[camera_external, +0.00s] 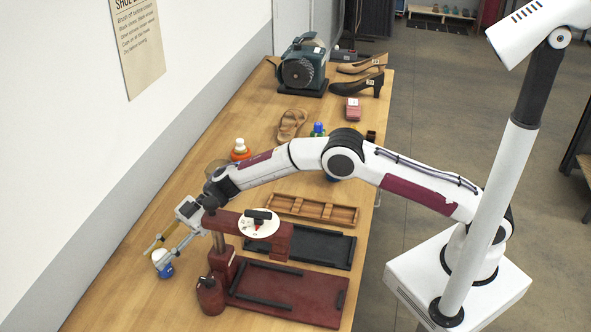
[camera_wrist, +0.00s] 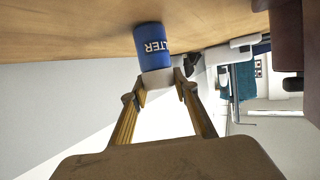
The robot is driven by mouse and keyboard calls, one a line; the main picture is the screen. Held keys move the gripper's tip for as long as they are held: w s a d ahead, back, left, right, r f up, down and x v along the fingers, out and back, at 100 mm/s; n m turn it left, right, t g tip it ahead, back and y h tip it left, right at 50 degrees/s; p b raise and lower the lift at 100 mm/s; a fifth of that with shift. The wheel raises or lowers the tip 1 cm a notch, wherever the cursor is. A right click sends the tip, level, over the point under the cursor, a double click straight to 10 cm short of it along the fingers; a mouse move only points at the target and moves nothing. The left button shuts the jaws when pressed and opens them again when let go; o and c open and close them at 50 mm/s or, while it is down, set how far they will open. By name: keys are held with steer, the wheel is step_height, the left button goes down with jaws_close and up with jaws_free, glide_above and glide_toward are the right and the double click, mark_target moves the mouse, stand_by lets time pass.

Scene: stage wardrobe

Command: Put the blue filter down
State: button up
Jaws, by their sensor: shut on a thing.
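The blue filter (camera_external: 167,271) is a small cylinder with a white end, at the left part of the wooden table (camera_external: 110,296). My gripper (camera_external: 160,249) reaches down to it from above, its fingers on the white end. In the wrist view my gripper (camera_wrist: 160,88) is shut on the white end, and the blue body (camera_wrist: 152,40) with white lettering points away from the fingers towards the tabletop (camera_wrist: 70,30). The filter is at or just above the table; I cannot tell whether it touches.
A dark red press (camera_external: 222,262) stands close right of the filter, with a red tray (camera_external: 285,288), a black tray (camera_external: 325,247) and a wooden compartment tray (camera_external: 312,209) beyond. An orange bottle (camera_external: 241,151) stands farther back. The wall (camera_external: 60,190) runs along the left; bare table lies around the filter.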

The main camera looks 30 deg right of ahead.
steer(key=o, duration=1.1)
steer(key=shift+o, duration=0.2)
steer(key=shift+r, duration=0.1)
steer(key=shift+v, duration=1.1)
steer(key=v, duration=0.9)
steer(key=shift+w+d, duration=0.2)
steer(key=shift+d, duration=0.15)
steer(key=shift+w+r, duration=0.1)
steer(key=shift+r, duration=0.15)
